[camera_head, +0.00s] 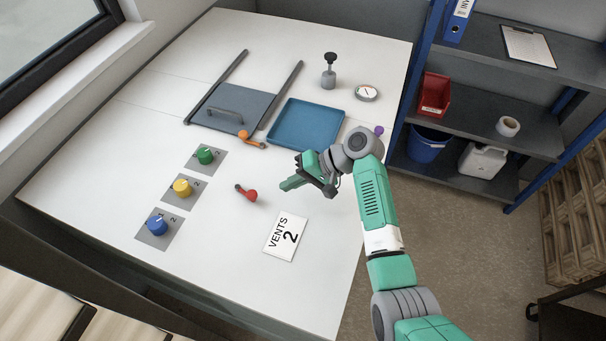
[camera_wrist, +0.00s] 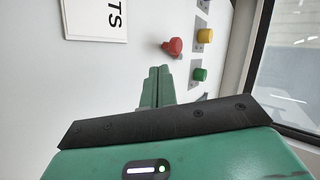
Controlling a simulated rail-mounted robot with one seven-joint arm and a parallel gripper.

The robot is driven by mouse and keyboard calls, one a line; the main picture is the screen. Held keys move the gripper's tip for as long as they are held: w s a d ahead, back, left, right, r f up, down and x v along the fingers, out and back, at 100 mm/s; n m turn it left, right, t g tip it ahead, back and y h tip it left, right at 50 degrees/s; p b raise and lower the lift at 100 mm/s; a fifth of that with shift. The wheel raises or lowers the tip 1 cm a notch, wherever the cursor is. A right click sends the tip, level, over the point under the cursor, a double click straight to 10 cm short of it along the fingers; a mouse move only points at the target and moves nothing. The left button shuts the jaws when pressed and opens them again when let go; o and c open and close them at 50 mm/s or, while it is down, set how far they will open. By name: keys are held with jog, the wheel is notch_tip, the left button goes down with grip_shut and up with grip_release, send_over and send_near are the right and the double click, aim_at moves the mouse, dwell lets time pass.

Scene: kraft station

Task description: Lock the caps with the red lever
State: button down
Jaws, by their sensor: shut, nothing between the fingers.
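The red lever (camera_head: 247,193) is on the white table, with a round red knob and a dark end. It also shows in the wrist view (camera_wrist: 173,46), just beyond the fingertips. My gripper (camera_head: 285,186) is shut and empty, to the right of the red lever and apart from it; its fingers also show in the wrist view (camera_wrist: 159,72). The green cap (camera_head: 205,155), yellow cap (camera_head: 182,187) and blue cap (camera_head: 157,225) sit in a row on grey plates to the left of the lever.
A white card reading "VENTS 2" (camera_head: 285,237) lies in front of my gripper. Behind are a blue tray (camera_head: 306,122), a grey sliding panel (camera_head: 232,104) with an orange lever (camera_head: 250,139), a black-knobbed post (camera_head: 329,76) and a gauge (camera_head: 367,92). The table's left front is clear.

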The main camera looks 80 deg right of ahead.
jog(key=w, duration=0.2)
jog(key=w+a+f, duration=0.1)
jog(key=w+f, duration=0.1)
jog(key=w, duration=0.1)
jog(key=shift+w+a+p, duration=0.3)
jog(key=shift+w+a, duration=0.05)
